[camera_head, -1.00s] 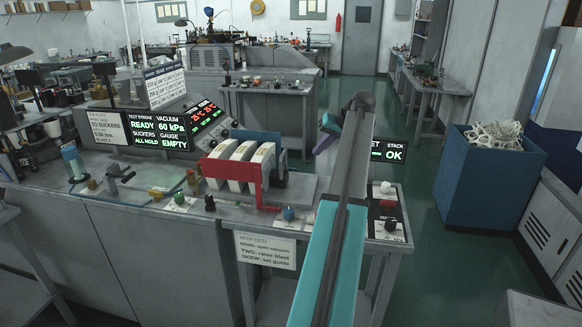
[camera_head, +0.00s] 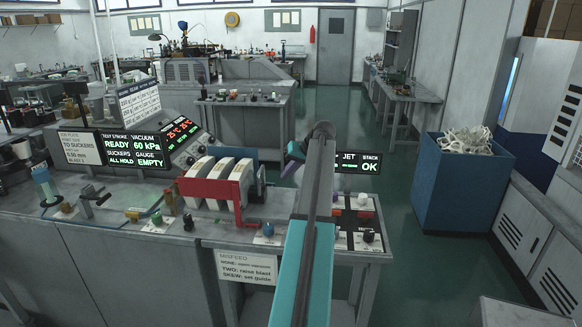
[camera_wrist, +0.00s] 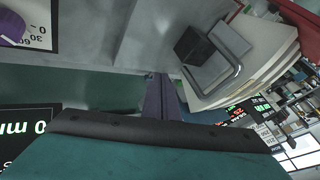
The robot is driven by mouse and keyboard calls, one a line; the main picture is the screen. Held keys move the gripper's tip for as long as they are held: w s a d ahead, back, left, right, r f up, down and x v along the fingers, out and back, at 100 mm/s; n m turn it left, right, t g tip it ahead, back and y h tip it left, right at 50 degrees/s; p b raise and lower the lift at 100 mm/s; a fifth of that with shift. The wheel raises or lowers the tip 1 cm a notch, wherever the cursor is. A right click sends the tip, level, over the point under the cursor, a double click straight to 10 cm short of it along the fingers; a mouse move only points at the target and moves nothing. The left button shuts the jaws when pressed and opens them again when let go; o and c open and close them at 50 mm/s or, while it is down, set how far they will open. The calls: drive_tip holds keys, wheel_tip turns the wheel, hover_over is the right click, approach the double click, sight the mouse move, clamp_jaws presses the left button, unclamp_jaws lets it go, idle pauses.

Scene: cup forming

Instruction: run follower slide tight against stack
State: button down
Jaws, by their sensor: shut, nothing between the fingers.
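The stack of cream blanks (camera_head: 197,168) stands on edge in a red frame (camera_head: 207,189) on the grey machine top. In the wrist view the stack (camera_wrist: 255,55) is at upper right. A dark block (camera_wrist: 196,48) with a grey loop handle (camera_wrist: 232,74) sits against or close to the stack's face; it looks like the follower slide, and I cannot tell if a gap remains. In the head view a dark part (camera_head: 259,182) shows right of the stack. My gripper (camera_wrist: 160,95) is shut and empty, apart from the handle. In the head view my arm hides most of it.
Knobs (camera_head: 268,229) line the machine's front edge. A blue bin (camera_head: 455,185) stands on the floor at right, with open floor between.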

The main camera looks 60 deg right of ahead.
drive_tip(key=p+x, duration=0.1)
drive_tip(key=x, duration=0.2)
drive_tip(key=shift+w+f, duration=0.15)
drive_tip(key=shift+w, duration=0.05)
drive_tip(key=shift+w+a+p, duration=0.5)
drive_tip(key=shift+w+a, duration=0.05)
drive_tip(key=shift+w, duration=0.35)
drive_tip(key=shift+w+a+p, duration=0.3)
drive_tip(key=shift+w+a, duration=0.1)
drive_tip(key=shift+w, duration=0.35)
drive_tip(key=shift+d, duration=0.15)
